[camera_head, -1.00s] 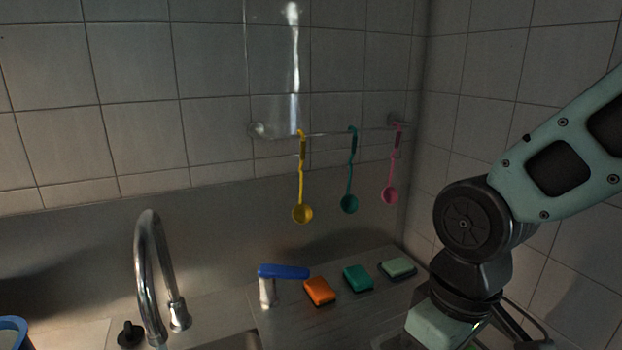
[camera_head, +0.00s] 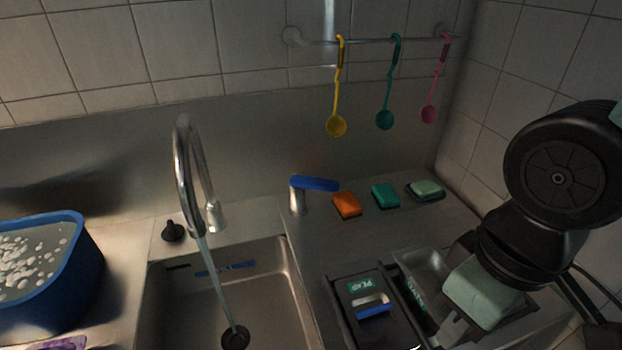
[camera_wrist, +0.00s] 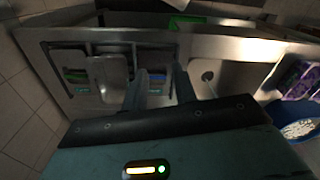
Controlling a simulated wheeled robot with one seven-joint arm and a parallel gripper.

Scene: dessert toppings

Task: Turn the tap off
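The chrome gooseneck tap (camera_head: 184,165) stands behind the sink, and a stream of water (camera_head: 217,285) runs from its spout to the drain. A blue lever (camera_head: 314,184) on a short chrome post stands right of the tap on the back ledge. A black knob (camera_head: 173,232) sits left of the tap's base. My gripper (camera_wrist: 161,88) shows in the wrist view with its two fingers apart and nothing between them. It points down over the counter. In the head view it is at the lower right, well apart from the lever, and its fingertips are partly hidden.
The sink (camera_head: 270,270) is front centre. A blue tub (camera_head: 75,285) of foamy water stands left. Orange (camera_head: 347,205), teal (camera_head: 386,195) and pale green (camera_head: 426,189) sponges lie right of the lever. A black-framed bin (camera_head: 340,305) stands in front; ladles hang behind.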

